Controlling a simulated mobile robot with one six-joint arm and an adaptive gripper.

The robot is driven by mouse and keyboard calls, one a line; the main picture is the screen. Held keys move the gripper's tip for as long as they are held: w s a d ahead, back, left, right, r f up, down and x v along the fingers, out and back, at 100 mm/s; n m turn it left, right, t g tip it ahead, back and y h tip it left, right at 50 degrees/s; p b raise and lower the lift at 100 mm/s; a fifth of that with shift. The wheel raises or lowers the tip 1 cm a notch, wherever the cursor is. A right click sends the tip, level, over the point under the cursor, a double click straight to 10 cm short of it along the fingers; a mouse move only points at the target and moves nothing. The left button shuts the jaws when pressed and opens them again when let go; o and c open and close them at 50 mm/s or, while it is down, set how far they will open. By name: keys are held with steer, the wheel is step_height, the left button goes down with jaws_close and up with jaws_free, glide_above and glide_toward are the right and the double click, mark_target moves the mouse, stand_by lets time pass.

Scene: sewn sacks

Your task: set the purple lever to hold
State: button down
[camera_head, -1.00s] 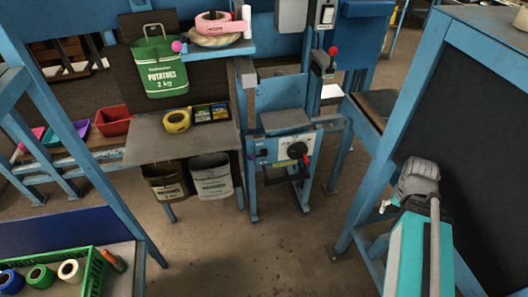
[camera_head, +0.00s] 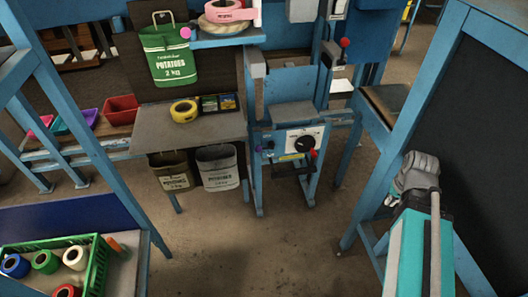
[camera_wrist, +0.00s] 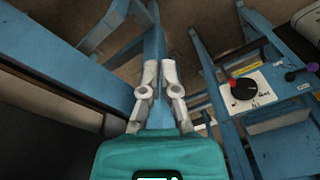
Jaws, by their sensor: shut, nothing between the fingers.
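The purple lever shows as a small purple-tipped handle (camera_head: 270,145) at the left side of a blue stand's panel in the head view. In the wrist view its purple knob (camera_wrist: 313,67) is at the right edge. I cannot read a hold mark. Beside it, a white plate carries a black dial (camera_head: 305,143) with a red pointer, also in the wrist view (camera_wrist: 244,89). My gripper (camera_wrist: 158,72) is shut and empty, well apart from the lever. In the head view my arm's end is at the right, and its fingertips are hard to make out.
A blue frame with a dark board (camera_head: 490,130) stands close on the right. Left of the stand is a table (camera_head: 160,135) with yellow tape; sacks hang below. A green crate (camera_head: 98,262) of spools is at lower left. The floor (camera_head: 265,240) in front of the stand is clear.

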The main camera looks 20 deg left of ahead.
steer(key=w+a+f+n+t+y+b, duration=0.1)
steer(key=w+a+f+t+y+b, duration=0.2)
steer(key=a, duration=0.4)
steer(key=w+a+f+n+b, duration=0.1)
steer(key=w+a+f+b, duration=0.3)
steer(key=a, duration=0.3)
steer(key=w+a+f+t+y+b, duration=0.2)
steer(key=w+a+b, duration=0.2)
steer(key=a+b, duration=0.25)
steer(key=w+a+f+t+y+b, duration=0.1)
steer(key=a+f+t+y+b, duration=0.1)
steer(key=a+b, duration=0.4)
steer(key=w+a+f+t+y+b, duration=0.1)
steer(key=a+b, duration=0.5)
steer(key=a, duration=1)
steer(key=shift+a+f+t+y+b, duration=0.3)
steer(key=shift+f+t+y, duration=0.3)
steer(key=shift+f+y, duration=0.35)
steer(key=shift+r, duration=0.1)
steer(key=shift+w, duration=0.1)
steer(key=s+f+b+x, duration=0.1)
steer(key=b+x, duration=0.5)
steer(key=x, duration=0.6)
steer(key=shift+a+f, duration=0.5)
steer(key=shift+f, duration=0.2)
steer(key=shift+s, duration=0.15)
